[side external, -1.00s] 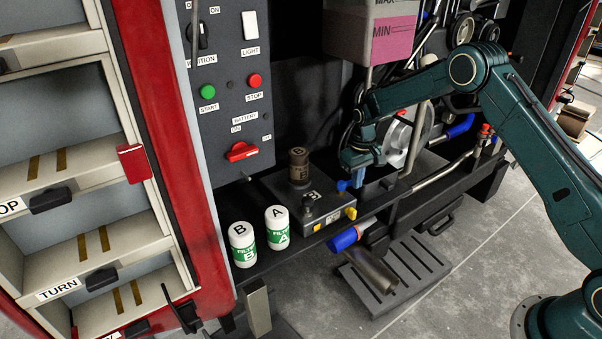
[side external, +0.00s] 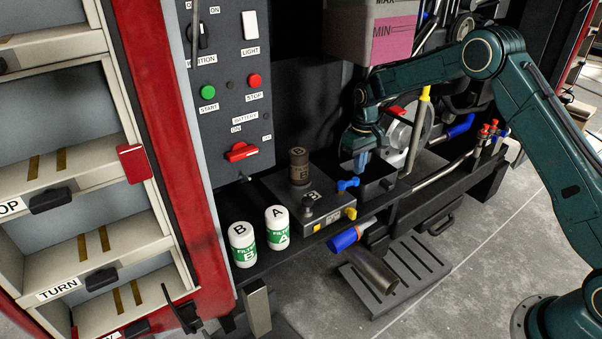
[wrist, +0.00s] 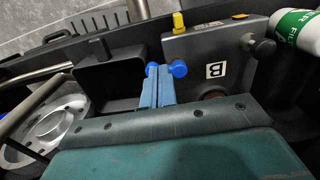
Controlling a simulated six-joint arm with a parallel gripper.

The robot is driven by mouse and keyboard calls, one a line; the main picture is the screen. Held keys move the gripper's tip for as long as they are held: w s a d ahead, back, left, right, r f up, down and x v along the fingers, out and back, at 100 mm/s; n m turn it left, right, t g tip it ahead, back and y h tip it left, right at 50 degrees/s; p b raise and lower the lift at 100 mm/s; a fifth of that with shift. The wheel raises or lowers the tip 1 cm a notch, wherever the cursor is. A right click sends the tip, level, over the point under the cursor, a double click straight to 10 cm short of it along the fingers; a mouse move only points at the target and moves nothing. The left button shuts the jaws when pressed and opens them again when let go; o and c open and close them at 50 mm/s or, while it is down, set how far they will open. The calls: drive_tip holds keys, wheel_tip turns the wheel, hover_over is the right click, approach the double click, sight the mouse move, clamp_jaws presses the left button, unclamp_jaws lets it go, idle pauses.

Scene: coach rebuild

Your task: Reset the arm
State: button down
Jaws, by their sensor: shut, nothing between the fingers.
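My teal arm reaches in from the right, and my gripper (side external: 361,164) points down in front of the engine bay. Its blue fingers are shut with nothing between them. It hangs above the shelf, just behind and to the right of a blue valve handle (side external: 348,184) on the grey block. In the wrist view the shut fingers (wrist: 157,92) show beside the blue handle (wrist: 178,69) and next to an open black tray (wrist: 105,75). I cannot tell whether the fingers touch the handle.
The grey block (side external: 322,214) carries a dark filter marked B (side external: 299,168). White canisters A (side external: 277,228) and B (side external: 242,245) stand to its left. A red switch (side external: 241,151) is on the panel. A pink-filled tank (side external: 372,40) hangs above. Open floor lies in front.

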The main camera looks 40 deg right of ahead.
idle(0.3)
drive_tip(key=s+a+r+t, duration=0.1)
drive_tip(key=s+a+r, duration=0.1)
drive_tip(key=s+r, duration=0.75)
drive_tip(key=s+a+r+t, duration=0.2)
drive_tip(key=s+r, duration=0.4)
drive_tip(key=r, duration=0.7)
drive_tip(key=s+a+t, duration=0.1)
drive_tip(key=s, duration=1)
drive_tip(key=s+a+r+t, duration=0.1)
drive_tip(key=s+a, duration=0.1)
drive_tip(key=s, duration=1)
drive_tip(key=shift+r+t, duration=0.25)
drive_tip(key=shift+t, duration=0.05)
